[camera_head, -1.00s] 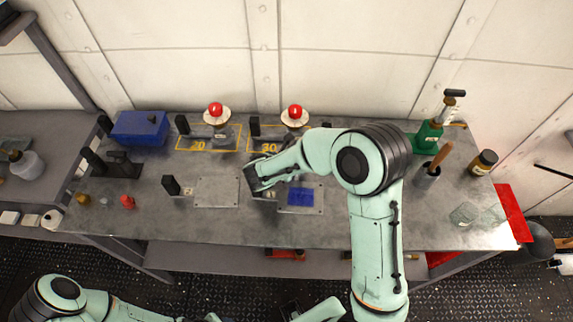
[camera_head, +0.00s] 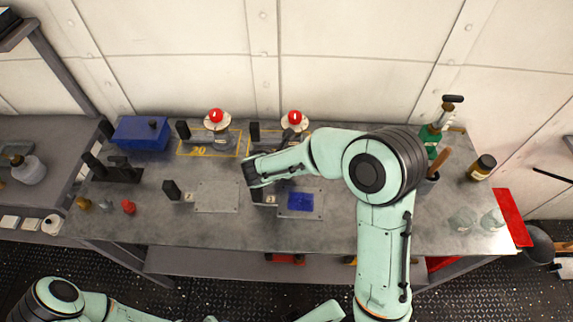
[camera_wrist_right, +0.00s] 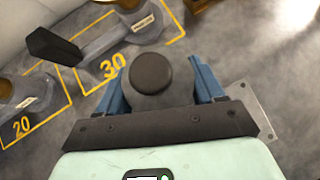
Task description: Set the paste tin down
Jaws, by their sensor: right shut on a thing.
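My right gripper (camera_wrist_right: 162,92) has its blue fingers on both sides of a grey round thing with a black round top, which I take for the paste tin (camera_wrist_right: 151,73). The tin's underside is hidden, so I cannot tell whether it touches the bench. In the head view my right gripper (camera_head: 252,176) is low over the middle of the grey bench (camera_head: 350,232), left of the plate with a blue square (camera_head: 301,202). The tin is hidden there by my arm. My left arm shows at the bottom left, its gripper out of view.
Two red-topped fittings (camera_head: 216,120) stand at the back by yellow frames marked 20 and 30. A bare plate (camera_head: 217,197) lies left of my gripper. A blue box (camera_head: 141,132) is back left. A dark-lidded jar (camera_head: 482,168) and a red strip (camera_head: 514,217) are at right.

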